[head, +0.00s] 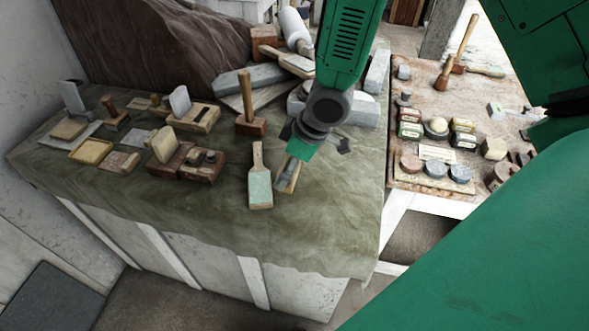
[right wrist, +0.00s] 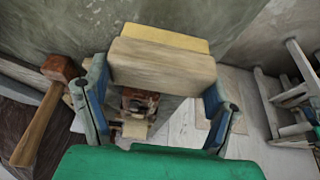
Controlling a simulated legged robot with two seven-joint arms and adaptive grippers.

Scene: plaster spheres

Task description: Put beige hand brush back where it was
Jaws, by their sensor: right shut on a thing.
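The beige hand brush shows in the right wrist view as a pale wooden block (right wrist: 160,64) with a yellowish strip along its far edge. It sits crosswise between the two fingers of my right gripper (right wrist: 157,85), which is shut on it. In the head view my right gripper (head: 294,163) points down over the front middle of the cloth-covered table (head: 310,235). Part of the brush (head: 288,179) shows below it, tilted; the rest is hidden by the gripper. I cannot tell whether the brush touches the cloth. My left gripper is not in view.
A flat wooden-handled tool (head: 259,188) lies just left of the gripper. A mallet (head: 250,120) stands behind it. Blocks and planes (head: 185,160) fill the table's left. A side table (head: 425,185) holds tins. Bare cloth lies right of the gripper.

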